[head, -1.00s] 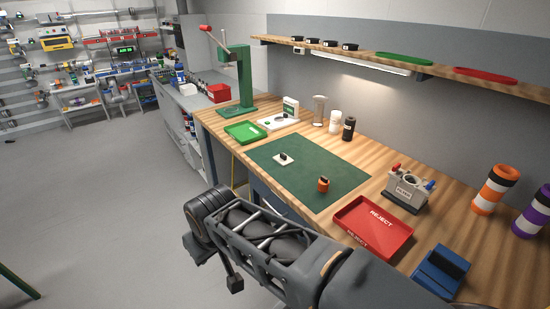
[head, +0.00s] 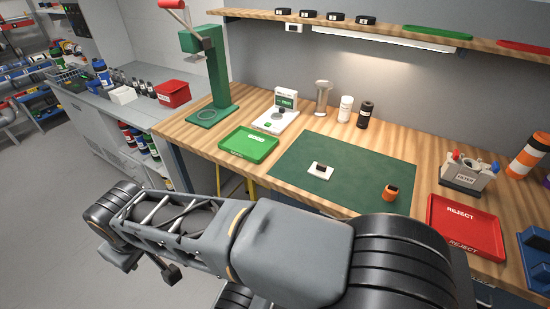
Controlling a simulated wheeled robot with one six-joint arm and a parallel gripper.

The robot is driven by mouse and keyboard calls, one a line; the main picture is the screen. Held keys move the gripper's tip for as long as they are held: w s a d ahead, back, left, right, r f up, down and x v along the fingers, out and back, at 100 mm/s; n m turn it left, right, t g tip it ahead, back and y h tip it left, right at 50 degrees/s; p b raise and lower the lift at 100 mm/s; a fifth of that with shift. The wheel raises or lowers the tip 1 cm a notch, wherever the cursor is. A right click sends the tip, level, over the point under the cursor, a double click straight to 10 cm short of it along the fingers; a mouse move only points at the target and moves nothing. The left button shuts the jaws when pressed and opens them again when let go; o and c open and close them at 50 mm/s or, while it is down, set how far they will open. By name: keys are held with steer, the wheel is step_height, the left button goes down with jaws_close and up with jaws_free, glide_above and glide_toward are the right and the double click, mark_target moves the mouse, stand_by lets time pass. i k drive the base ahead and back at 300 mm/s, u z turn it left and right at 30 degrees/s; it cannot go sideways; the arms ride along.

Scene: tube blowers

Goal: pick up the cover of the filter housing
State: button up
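On the green mat (head: 350,150) lies a small white square piece with a black block on top (head: 320,170); it may be the cover, but I cannot tell for sure. To its right on the mat stands a small orange round part with a dark top (head: 390,193), possibly the filter housing. They are apart. My gripper does not show clearly in any view, and I see nothing held.
A green tray (head: 249,145), a scale (head: 277,117) and a green press (head: 213,75) stand left of the mat. A red REJECT tray (head: 465,227) and a grey holder (head: 467,172) stand right. White and black bottles (head: 346,108) stand behind. A shelf (head: 400,30) overhangs the back.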

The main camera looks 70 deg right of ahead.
mark_target(318, 170)
steer(key=i, duration=0.95)
steer(key=z, duration=3.45)
steer(key=i, duration=0.5)
steer(key=z, duration=0.05)
